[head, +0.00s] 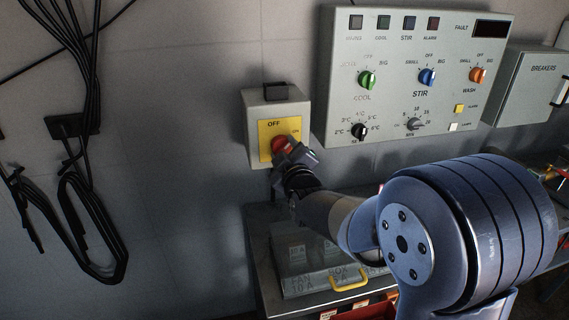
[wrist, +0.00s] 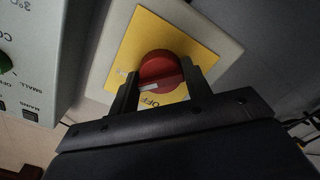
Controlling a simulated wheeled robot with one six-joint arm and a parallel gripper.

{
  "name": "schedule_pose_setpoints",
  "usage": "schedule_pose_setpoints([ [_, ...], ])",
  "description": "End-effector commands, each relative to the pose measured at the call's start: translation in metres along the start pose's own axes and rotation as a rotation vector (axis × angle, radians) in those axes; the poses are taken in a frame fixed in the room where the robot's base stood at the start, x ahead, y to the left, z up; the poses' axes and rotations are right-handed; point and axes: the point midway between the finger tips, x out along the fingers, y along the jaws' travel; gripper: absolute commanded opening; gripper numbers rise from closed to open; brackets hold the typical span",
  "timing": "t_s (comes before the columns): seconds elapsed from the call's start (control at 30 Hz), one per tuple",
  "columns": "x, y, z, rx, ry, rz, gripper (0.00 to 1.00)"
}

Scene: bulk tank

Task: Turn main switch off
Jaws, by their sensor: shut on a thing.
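The main switch is a red round knob (wrist: 163,70) on a yellow plate (wrist: 192,42) marked OFF and ON. In the head view, the grey switch box (head: 254,112) hangs on the wall, with OFF at the top of the plate and ON at the right. My gripper (wrist: 160,88) is shut on the red knob, one dark finger on each side. The wrist view is turned, so OFF is below the knob and ON is at its left. A white mark shows on the knob's lower left; I cannot tell exactly which label it points to. In the head view my gripper (head: 290,152) partly hides the knob.
A large control panel (head: 345,90) with knobs and lamps is right of the switch, and a breakers box (head: 530,88) is further right. Black cables (head: 85,215) hang on the left wall.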

Motion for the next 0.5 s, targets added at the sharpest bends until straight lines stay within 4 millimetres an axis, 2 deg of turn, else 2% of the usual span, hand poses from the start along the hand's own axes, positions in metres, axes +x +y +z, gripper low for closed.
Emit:
schedule_pose_setpoints([
  [0.5,0.0001,-0.0005,0.0011,-0.476,0.001,0.0,0.23],
])
